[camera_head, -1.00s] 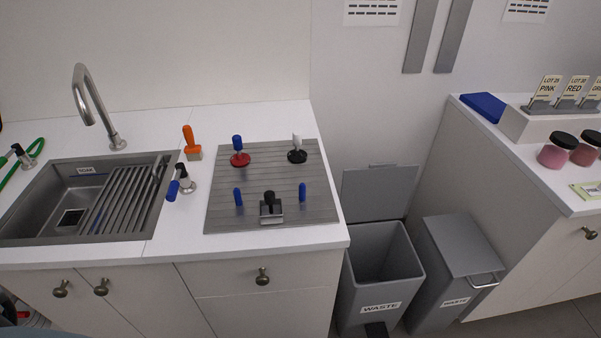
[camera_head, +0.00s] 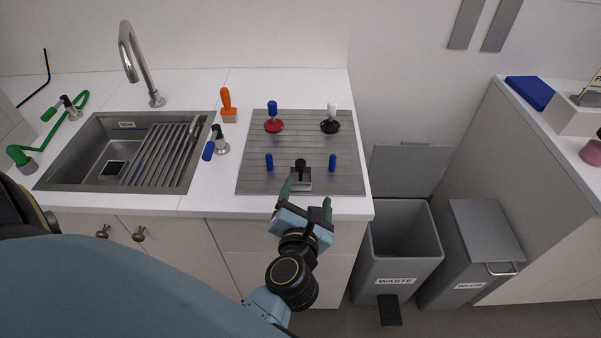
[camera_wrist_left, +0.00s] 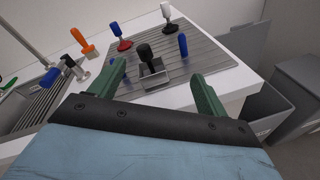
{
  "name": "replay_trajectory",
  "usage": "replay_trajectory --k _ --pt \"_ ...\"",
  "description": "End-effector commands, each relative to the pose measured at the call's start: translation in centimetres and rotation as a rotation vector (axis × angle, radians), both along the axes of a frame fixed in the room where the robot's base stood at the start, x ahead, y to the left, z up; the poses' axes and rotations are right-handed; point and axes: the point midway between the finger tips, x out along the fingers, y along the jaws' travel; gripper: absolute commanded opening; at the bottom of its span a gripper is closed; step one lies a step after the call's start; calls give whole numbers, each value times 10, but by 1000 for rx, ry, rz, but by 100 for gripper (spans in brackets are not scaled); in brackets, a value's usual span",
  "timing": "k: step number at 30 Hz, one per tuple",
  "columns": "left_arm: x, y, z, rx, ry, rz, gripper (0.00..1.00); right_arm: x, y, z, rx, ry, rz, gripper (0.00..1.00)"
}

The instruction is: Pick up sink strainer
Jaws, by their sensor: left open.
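A small square metal piece with a black knob (camera_head: 301,177), which looks like the sink strainer, sits at the front edge of the grooved metal board (camera_head: 255,181), between two blue pegs. My left gripper (camera_head: 306,200) is open and empty at the counter's front edge, just short of this piece. In the left wrist view, the metal piece (camera_wrist_left: 152,77) shows beyond and between the two green fingers of the left gripper (camera_wrist_left: 157,74), apart from them. My right gripper is not in view.
Blue pegs (camera_head: 269,162) (camera_head: 332,162) flank the piece. A red disc with a blue handle (camera_head: 273,124) and a black disc with a white handle (camera_head: 330,125) stand behind. The sink (camera_head: 83,165) is left, open waste bin (camera_head: 403,248) right.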

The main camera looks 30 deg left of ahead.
Motion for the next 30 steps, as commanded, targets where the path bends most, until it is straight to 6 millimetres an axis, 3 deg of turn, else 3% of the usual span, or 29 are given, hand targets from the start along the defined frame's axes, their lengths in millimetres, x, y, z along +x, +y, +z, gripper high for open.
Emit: replay_trajectory --k 3,9,14,21,30 --pt "-9 11 8 -284 -28 139 76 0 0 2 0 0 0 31" --pt "-18 13 6 -533 -30 246 76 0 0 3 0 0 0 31" --pt "-4 21 -1 -558 -28 256 76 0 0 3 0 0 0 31" --pt "32 43 -19 -555 -28 254 76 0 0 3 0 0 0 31" --pt "52 55 -29 -554 -28 253 76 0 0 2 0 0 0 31"
